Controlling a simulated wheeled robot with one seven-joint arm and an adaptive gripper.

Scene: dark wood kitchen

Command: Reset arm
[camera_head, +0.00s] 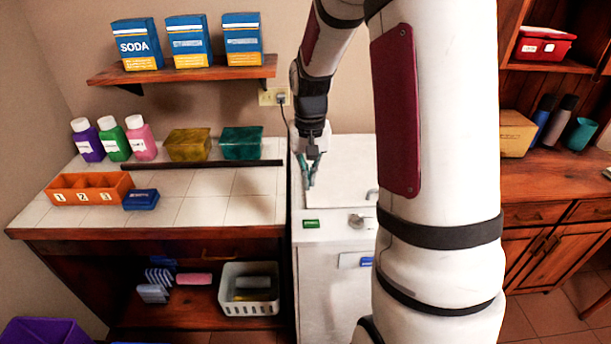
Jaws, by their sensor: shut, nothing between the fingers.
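My gripper (311,172) hangs from my arm at the middle of the head view, pointing down over the white appliance top (341,208). Its teal fingers look close together and hold nothing. My large white arm link with a dark red panel fills the right middle of the view and hides part of the appliance and the wall. Whether the fingertips touch the appliance top cannot be told.
A green label (311,224) and a round knob (357,220) are on the appliance. The tiled counter (170,215) at left holds bottles, two boxes and an orange bin (88,188). A shelf (200,72) with soda boxes hangs above. A wooden cabinet (560,190) stands at right.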

